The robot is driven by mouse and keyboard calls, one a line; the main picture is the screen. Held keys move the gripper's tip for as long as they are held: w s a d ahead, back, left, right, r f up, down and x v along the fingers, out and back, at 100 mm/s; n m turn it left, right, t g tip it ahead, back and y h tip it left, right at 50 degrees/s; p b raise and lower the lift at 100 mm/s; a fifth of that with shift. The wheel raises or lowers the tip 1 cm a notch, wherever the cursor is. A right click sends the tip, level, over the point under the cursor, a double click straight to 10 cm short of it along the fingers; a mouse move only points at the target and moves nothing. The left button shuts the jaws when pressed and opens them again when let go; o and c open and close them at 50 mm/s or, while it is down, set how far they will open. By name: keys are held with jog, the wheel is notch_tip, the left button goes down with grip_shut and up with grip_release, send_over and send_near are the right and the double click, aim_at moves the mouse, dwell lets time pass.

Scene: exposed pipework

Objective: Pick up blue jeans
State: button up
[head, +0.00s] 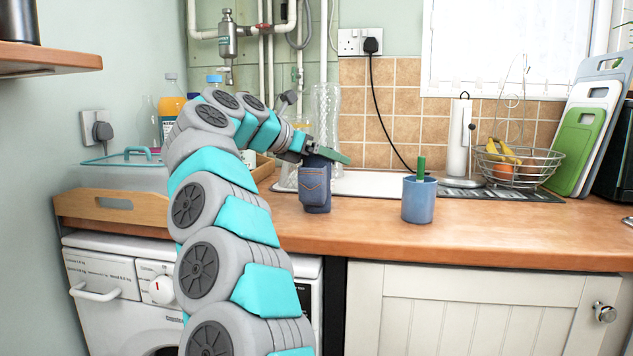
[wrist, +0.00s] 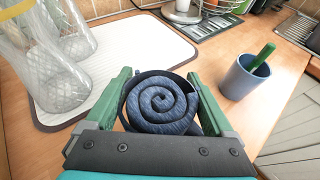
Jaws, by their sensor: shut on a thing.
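The blue jeans (head: 316,190) are rolled into an upright bundle, with stitched pocket detail on the side in the head view. In the wrist view the spiral top of the jeans (wrist: 160,105) sits between the two green fingers. My gripper (head: 326,153) is shut on the rolled jeans from above, and it also shows in the wrist view (wrist: 162,88). The bundle is upright at the wooden counter; whether its bottom touches the surface is hard to tell.
A blue cup (head: 419,200) with a green stick stands to the right on the counter (head: 480,222). Clear glass vessels (wrist: 45,65) stand on a white mat (wrist: 135,50) close to the left. A wire fruit basket (head: 519,165) is farther right. Counter between jeans and cup is clear.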

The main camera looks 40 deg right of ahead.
grip_shut()
jog(key=shift+r, duration=0.1)
dwell(0.3)
